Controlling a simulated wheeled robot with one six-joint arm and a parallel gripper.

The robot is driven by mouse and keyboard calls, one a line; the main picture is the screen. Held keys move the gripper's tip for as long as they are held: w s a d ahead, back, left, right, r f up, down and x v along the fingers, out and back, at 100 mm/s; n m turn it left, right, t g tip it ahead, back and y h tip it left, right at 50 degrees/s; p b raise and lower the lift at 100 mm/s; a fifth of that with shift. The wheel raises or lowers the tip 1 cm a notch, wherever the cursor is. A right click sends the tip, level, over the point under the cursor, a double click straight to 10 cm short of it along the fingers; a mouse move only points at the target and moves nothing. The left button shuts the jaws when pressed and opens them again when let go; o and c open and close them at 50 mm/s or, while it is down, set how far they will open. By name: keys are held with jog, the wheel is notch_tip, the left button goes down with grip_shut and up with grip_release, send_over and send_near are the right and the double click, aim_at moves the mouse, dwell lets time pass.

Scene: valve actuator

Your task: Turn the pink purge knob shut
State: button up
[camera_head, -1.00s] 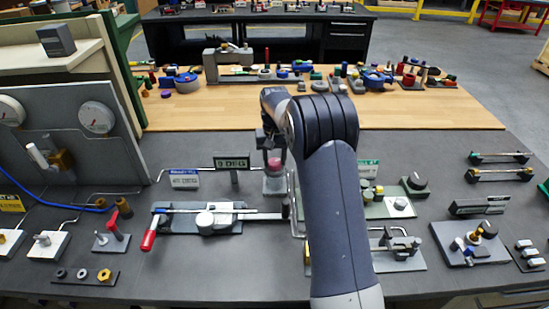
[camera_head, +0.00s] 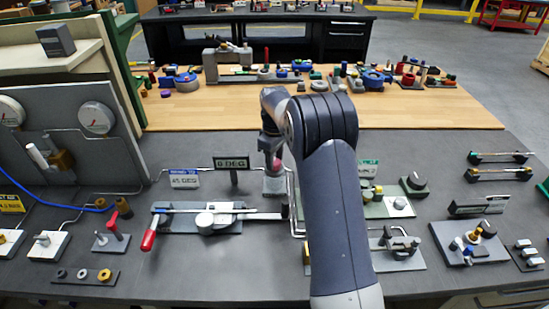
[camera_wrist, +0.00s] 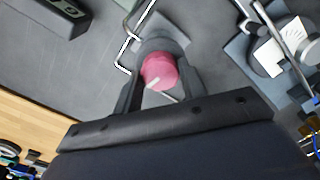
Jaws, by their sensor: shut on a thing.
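The pink purge knob (camera_wrist: 159,70) shows in the wrist view between the two fingers of my gripper (camera_wrist: 161,85). It is round, with a pale pointer line on its top. The fingers are shut on it from both sides. It sits on a grey mount (camera_wrist: 177,40), which also shows in the head view (camera_head: 274,185). In the head view my gripper (camera_head: 272,162) points down over this mount, and little of the knob can be made out there. A small sign (camera_head: 233,163) behind the mount appears to read "0 DEG".
A red-handled lever on a grey plate (camera_head: 228,229) lies in front. A green-grey fixture (camera_head: 392,207) is close on the right. Thin pipes run beside the knob's mount.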

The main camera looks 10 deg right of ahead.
aim_at(275, 161)
jog(key=shift+n, duration=0.6)
jog(key=o, duration=1)
jog(key=shift+r, duration=0.1)
notch_tip(275, 161, up, 11)
jog(key=shift+f+b, duration=0.2)
jog(key=shift+b, duration=0.55)
notch_tip(275, 161, down, 11)
jog(key=shift+r+p, duration=0.1)
jog(key=shift+p, duration=0.65)
